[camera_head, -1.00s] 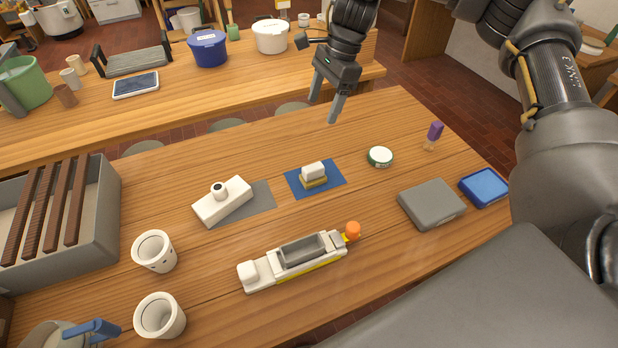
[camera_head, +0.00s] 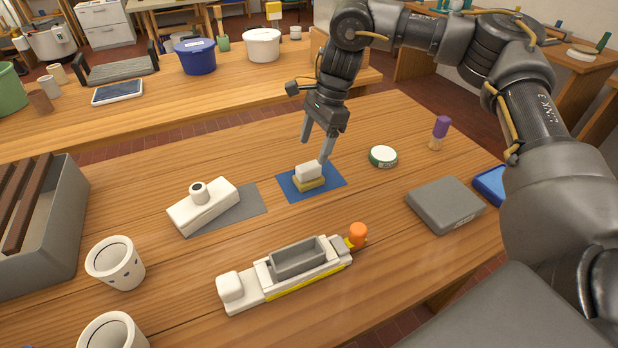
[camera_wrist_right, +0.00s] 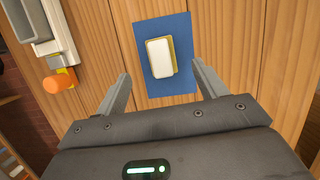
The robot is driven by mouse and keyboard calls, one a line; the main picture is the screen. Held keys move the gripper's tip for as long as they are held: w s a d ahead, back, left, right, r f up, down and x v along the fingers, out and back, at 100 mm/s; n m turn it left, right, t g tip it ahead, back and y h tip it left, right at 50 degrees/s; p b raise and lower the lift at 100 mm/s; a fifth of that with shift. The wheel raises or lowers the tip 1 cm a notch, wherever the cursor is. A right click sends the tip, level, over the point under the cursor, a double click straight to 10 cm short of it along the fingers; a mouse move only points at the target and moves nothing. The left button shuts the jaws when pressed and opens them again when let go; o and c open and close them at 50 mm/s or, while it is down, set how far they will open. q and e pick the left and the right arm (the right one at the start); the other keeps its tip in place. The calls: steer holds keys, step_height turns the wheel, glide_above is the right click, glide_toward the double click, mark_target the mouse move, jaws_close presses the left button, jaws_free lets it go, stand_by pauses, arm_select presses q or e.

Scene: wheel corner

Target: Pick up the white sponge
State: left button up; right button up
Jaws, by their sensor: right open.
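The white sponge (camera_head: 308,171) lies on top of a yellow sponge (camera_head: 311,184), and both rest on a blue mat (camera_head: 330,188) on the table. In the right wrist view the white sponge (camera_wrist_right: 158,58) sits ahead of the fingertips, roughly between their lines, with a yellow edge (camera_wrist_right: 174,52) showing beside it. My right gripper (camera_head: 314,153) is open and empty, just above and behind the sponge in the head view. It also shows open in the right wrist view (camera_wrist_right: 160,68). My left gripper is not in view.
A round green-rimmed tin (camera_head: 383,156) is right of the mat. A white block with a knob (camera_head: 205,206) on a grey mat (camera_head: 250,207) is to its left. A toy-like boat (camera_head: 290,268) lies in front. A grey box (camera_head: 444,204) is at right.

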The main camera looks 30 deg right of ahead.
mark_target(308, 165)
steer(key=shift+x, duration=2.2)
steer(key=x, duration=0.4)
steer(key=shift+d+f, duration=0.1)
steer(key=shift+f, duration=0.2)
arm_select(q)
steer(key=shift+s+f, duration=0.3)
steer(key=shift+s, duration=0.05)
arm_select(e)
steer(key=c, duration=1.1)
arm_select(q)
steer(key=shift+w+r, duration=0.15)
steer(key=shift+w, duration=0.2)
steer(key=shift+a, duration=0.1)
arm_select(e)
steer(key=shift+r, duration=0.1)
